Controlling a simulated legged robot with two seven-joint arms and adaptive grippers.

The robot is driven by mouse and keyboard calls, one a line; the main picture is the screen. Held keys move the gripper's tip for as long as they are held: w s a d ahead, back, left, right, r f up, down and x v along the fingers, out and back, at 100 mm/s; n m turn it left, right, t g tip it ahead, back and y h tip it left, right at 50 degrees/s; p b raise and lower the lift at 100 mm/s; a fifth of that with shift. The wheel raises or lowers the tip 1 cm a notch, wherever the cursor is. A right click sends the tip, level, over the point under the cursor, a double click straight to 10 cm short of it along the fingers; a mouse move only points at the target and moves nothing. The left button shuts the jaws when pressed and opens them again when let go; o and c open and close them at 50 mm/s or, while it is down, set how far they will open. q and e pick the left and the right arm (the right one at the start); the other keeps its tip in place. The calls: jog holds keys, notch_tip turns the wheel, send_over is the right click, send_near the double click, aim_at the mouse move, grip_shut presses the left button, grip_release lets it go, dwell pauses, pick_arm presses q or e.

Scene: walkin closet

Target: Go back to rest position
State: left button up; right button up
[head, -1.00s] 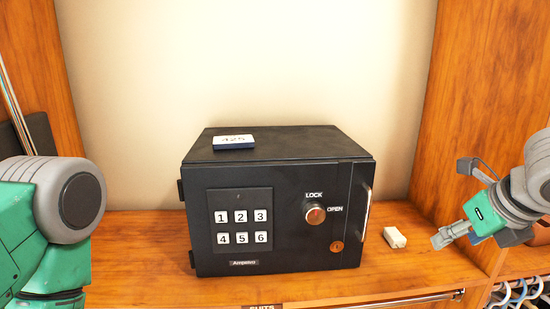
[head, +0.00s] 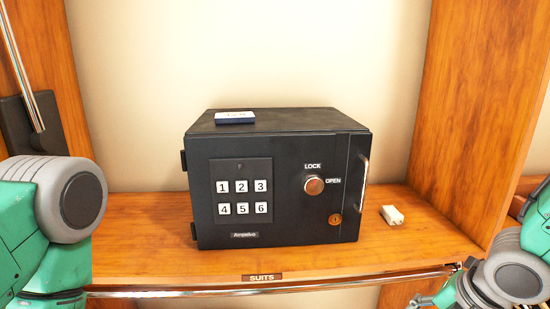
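A black safe (head: 275,220) stands on the wooden shelf with its door shut. Its front has a keypad (head: 240,199), a round knob (head: 314,185) by the words LOCK and OPEN, a keyhole and a handle (head: 364,170) at the right. My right arm is at the lower right corner, low and in front of the shelf edge; a part of my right gripper (head: 425,300) shows at the bottom edge, and I cannot tell whether it is open. My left arm comes in at the left; its gripper is out of view.
A small blue and white block (head: 235,117) lies on the safe. A small white block (head: 391,215) lies on the shelf (head: 130,225) right of the safe. A metal rail (head: 350,283) and a SUITS label run along the shelf front. Wooden side walls (head: 465,130) bound the shelf.

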jog(key=s+f+m+g+b, duration=0.1)
jog(key=s+f+m+b, duration=0.2)
jog(key=s+f+m, duration=0.3)
jog(key=s+d+f+m+h+b, duration=0.1)
jog(key=s+f+m+b, duration=0.2)
jog(key=s+f+m, duration=0.4)
jog(key=s+f+m+g+h+b, duration=0.1)
jog(key=s+f+m+b, duration=0.1)
jog(key=s+f+m, duration=0.5)
notch_tip(320, 180, down, 11)
jog(key=m, duration=0.5)
jog(key=shift+d+g+b, duration=0.25)
jog(key=shift+g+b, duration=0.05)
jog(key=shift+b, duration=0.1)
jog(key=shift+s+f, duration=0.1)
